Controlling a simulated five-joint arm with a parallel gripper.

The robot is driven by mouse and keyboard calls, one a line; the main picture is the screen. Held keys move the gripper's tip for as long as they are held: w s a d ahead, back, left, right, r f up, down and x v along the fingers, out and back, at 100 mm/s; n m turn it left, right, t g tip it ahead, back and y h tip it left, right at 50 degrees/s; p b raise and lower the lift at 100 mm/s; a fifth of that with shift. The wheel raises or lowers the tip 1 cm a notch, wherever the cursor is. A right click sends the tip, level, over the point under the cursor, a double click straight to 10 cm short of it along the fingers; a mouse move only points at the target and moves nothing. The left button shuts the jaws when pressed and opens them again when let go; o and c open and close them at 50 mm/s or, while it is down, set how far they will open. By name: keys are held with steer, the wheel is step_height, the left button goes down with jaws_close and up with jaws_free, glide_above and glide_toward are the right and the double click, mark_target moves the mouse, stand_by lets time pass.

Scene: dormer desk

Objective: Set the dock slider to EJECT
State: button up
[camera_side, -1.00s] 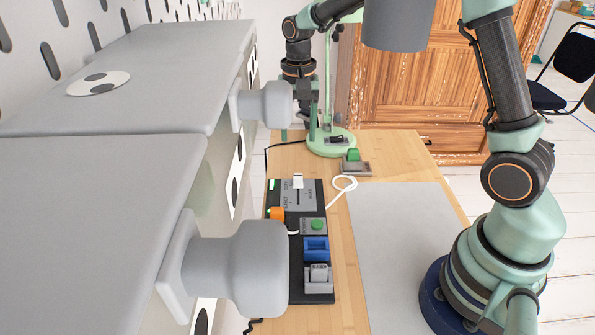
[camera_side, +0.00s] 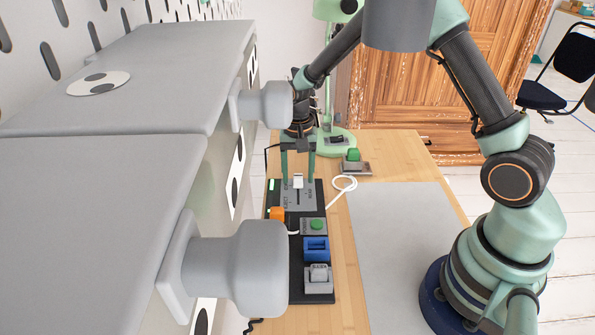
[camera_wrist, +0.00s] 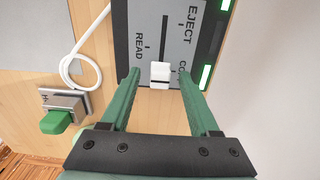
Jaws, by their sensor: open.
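The dock slider is a white knob (camera_side: 298,181) on a grey plate (camera_side: 301,200) at the far end of a black panel. In the wrist view, the knob (camera_wrist: 160,72) sits at the slot end nearest my gripper, beside a partly hidden label starting "CO". EJECT is printed toward the slot's other end and READ on the opposite side, near its middle. My gripper (camera_side: 298,176) is open, pointing down over the plate. In the wrist view, the green fingertips (camera_wrist: 160,76) stand on either side of the knob with gaps. Contact with the plate cannot be told.
Nearer on the panel are an orange part (camera_side: 277,213), a green button (camera_side: 316,224), a blue part (camera_side: 316,249) and a grey switch (camera_side: 319,273). Grey drawer fronts stand close left.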

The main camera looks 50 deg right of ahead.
jaws_close()
stand_by(1.4)
